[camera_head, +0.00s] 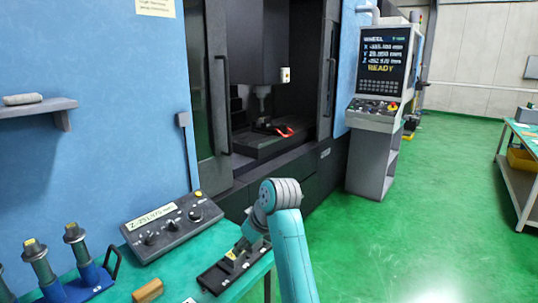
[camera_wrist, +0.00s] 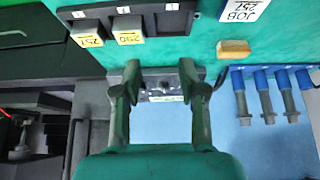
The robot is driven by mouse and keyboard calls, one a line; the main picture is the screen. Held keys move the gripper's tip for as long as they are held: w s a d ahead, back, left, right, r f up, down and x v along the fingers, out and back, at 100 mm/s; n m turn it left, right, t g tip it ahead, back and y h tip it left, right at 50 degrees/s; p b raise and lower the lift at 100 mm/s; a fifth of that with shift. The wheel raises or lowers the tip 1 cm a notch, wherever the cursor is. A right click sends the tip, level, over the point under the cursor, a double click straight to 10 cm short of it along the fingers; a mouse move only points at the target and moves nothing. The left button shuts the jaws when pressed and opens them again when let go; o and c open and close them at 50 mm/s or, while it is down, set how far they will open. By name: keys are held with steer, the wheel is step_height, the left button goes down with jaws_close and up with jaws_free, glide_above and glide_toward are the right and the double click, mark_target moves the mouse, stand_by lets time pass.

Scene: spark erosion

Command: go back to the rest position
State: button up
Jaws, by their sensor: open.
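My gripper (camera_wrist: 160,75) is open in the wrist view, with its two dark fingers apart. Nothing is held between them; the grey control box (camera_wrist: 163,86) shows behind the gap. In the head view my arm reaches over the green table, its wrist above the black holder (camera_head: 213,279). The fingers are hard to make out there. In the wrist view the holder (camera_wrist: 178,20) has numbered places, and two yellow-topped pieces, a 251 piece (camera_wrist: 88,38) and a 250 piece (camera_wrist: 128,36), sit at its left part, apart from my fingers.
The control box (camera_head: 172,226) stands on the table left of my arm. The machine (camera_head: 262,165) is open behind. A console (camera_head: 372,125) stands right; green floor (camera_head: 430,210) is clear.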

steer(key=s+d+f+m+t, duration=0.1)
steer(key=s+d+f+m, duration=0.15)
steer(key=f, duration=0.85)
steer(key=s+d+f+m+t, duration=0.15)
steer(key=s+d+f, duration=0.25)
steer(key=f, duration=0.6)
steer(key=s+d+f+m+t+h, duration=0.1)
steer(key=s+d+f+t, duration=0.1)
steer(key=s+d+f, duration=0.35)
steer(key=s+d+f+m+t+h, duration=0.1)
steer(key=s+d+f, duration=0.2)
steer(key=s+f, duration=0.5)
steer(key=s+d+r+m+t+h, duration=0.15)
steer(key=s+d, duration=0.25)
steer(key=s, duration=0.7)
steer(key=s+d+r+m+t, duration=0.1)
steer(key=s+d+r, duration=0.15)
steer(key=s, duration=0.95)
steer(key=s+d+r+m+t+h, duration=0.1)
steer(key=s+d+r+t, duration=0.2)
steer(key=s+r, duration=1.1)
steer(key=shift+s+d+r+m, duration=0.15)
steer(key=shift+s+r+m, duration=0.2)
steer(key=shift+s, duration=0.45)
